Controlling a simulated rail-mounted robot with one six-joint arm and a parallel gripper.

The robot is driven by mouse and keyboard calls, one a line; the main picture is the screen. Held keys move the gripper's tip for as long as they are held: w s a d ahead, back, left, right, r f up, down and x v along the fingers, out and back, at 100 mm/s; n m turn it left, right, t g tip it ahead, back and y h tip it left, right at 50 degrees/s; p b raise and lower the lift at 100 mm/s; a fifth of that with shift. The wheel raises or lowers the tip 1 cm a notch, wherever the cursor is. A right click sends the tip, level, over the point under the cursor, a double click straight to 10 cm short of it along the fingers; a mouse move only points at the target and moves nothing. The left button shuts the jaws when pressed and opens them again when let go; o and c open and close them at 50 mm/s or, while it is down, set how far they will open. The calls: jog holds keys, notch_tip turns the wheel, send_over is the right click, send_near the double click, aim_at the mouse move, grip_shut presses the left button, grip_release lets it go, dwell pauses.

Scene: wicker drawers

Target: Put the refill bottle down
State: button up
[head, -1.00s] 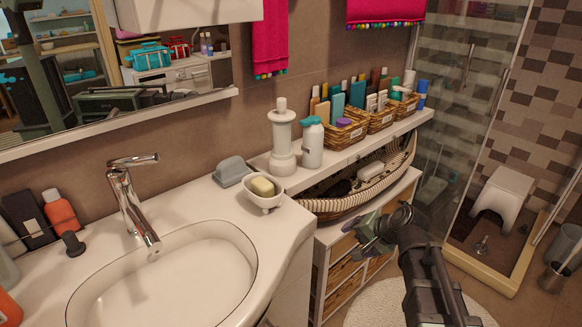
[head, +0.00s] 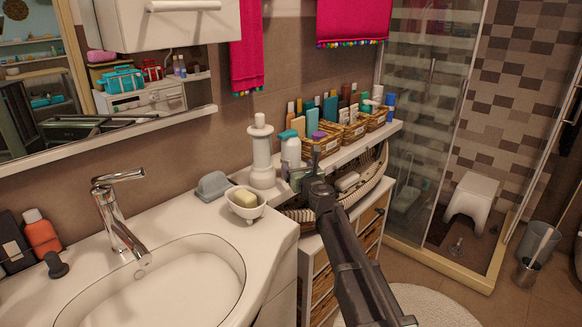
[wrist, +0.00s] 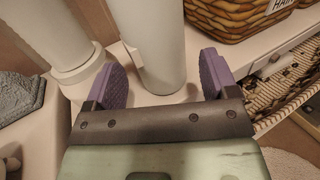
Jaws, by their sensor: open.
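The refill bottle (head: 291,151), white with a teal top, stands upright on the ledge beside the white pedestal-shaped holder (head: 261,155). In the wrist view the white bottle body (wrist: 160,45) rises between my two purple finger pads; its top is out of that view. My gripper (head: 301,177) is in front of the bottle's lower part and hides some of it. In the wrist view my gripper (wrist: 162,78) is open, one finger on each side of the bottle, with a gap visible at the left finger.
Wicker baskets (head: 326,145) of toiletries stand right of the bottle. The holder stands close on its left, near the left finger. A soap dish (head: 246,207) and grey block (head: 212,186) are on the counter. A boat-shaped basket (head: 362,183) lies below the ledge.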

aim_at(295, 166)
jog(key=x, duration=0.5)
jog(key=shift+a, duration=0.2)
jog(key=c, duration=0.9)
